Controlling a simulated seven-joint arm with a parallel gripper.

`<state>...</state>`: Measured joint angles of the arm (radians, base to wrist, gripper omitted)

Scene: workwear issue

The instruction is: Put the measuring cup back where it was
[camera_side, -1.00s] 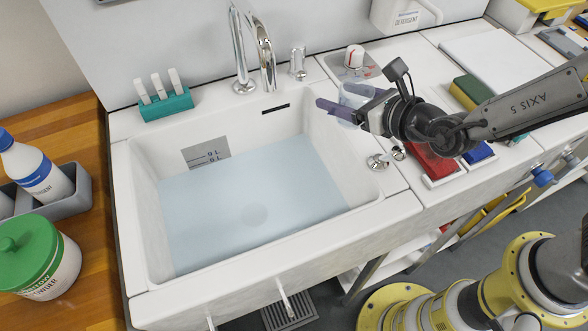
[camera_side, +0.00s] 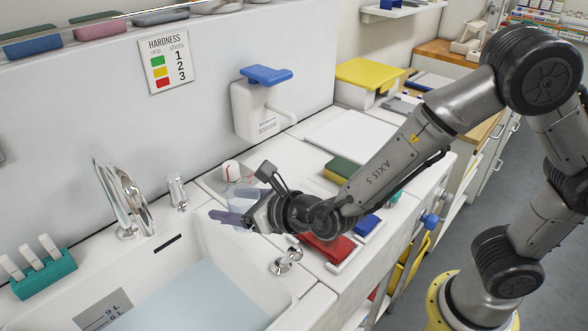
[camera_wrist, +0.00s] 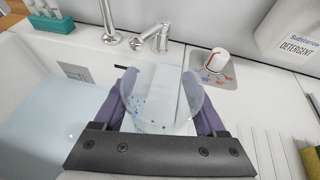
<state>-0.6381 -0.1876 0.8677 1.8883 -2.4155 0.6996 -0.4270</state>
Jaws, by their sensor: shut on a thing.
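The measuring cup (camera_wrist: 163,98) is clear, with small blue marks on its wall. In the wrist view it is between the purple fingers of my gripper (camera_wrist: 165,105), which is shut on it. In the side view the cup (camera_side: 243,198) shows faintly behind and above the fingers of my gripper (camera_side: 232,217). They are by the back right corner of the sink (camera_side: 215,270). The cup looks upright. I cannot tell whether its base touches the counter (camera_wrist: 255,110). Its lower part is hidden by the gripper in the wrist view.
A white knob with a red mark (camera_wrist: 217,60) stands close to the cup on a metal plate. The tap (camera_side: 125,200) and a detergent dispenser (camera_side: 262,108) are behind. The sink holds water.

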